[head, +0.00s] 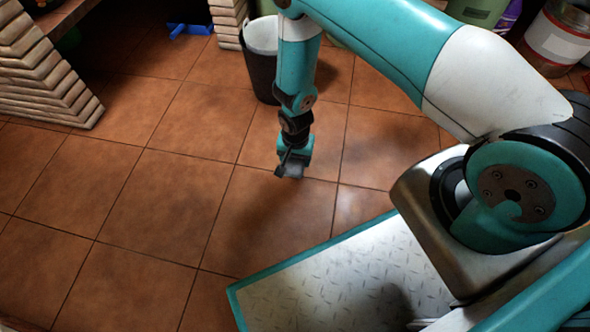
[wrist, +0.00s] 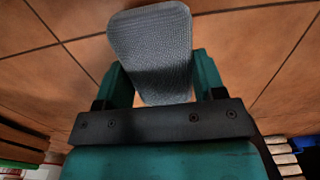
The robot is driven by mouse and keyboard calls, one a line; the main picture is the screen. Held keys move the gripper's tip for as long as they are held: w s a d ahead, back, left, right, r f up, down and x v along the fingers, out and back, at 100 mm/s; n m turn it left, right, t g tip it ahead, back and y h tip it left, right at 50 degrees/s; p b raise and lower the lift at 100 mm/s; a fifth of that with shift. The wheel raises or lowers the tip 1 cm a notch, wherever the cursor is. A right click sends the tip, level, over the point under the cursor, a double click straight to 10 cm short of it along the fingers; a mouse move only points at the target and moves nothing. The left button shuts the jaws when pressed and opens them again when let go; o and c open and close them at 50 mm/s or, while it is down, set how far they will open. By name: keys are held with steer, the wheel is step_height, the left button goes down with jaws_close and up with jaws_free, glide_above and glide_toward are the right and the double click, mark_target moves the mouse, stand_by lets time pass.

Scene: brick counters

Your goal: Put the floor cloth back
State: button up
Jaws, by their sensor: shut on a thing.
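A grey, woven-looking floor cloth (wrist: 152,45) sits between the two teal fingers of my gripper (wrist: 162,78) in the wrist view. The gripper is shut on it, and the cloth sticks out beyond the fingertips. In the head view my gripper (head: 291,162) points down over the tiles near the middle. A small grey bit of the cloth (head: 293,172) shows at its tip; the arm hides most of it. I cannot tell exactly how high the cloth is above the floor.
A dark bin with a pale inside (head: 262,75) stands just behind my arm. Blue pieces (head: 190,30) lie on the floor at the back. A brick counter base (head: 45,75) is at left. A white-and-red container (head: 556,42) stands at top right. The tiles at left are clear.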

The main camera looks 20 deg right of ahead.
steer(key=shift+f+b, duration=1.4)
steer(key=shift+f, duration=1.05)
steer(key=o, duration=0.9)
steer(key=shift+c, duration=0.2)
steer(key=shift+r, duration=0.15)
step_height(320, 180, up, 12)
steer(key=p, duration=0.7)
steer(key=shift+r, duration=0.1)
steer(key=w+a+r+n+y, duration=0.1)
steer(key=a+r, duration=0.1)
steer(key=r, duration=0.6)
steer(key=w+a+r+n+y, duration=0.1)
steer(key=a+r+n, duration=0.1)
steer(key=r, duration=0.6)
step_height(320, 180, up, 10)
steer(key=n, duration=0.2)
glide_above(296, 165)
steer(key=w+a, duration=0.2)
steer(key=a, duration=0.2)
steer(key=s+r+n+y, duration=0.2)
steer(key=s+r+n, duration=0.7)
steer(key=s+r, duration=0.9)
steer(key=shift+s, duration=0.3)
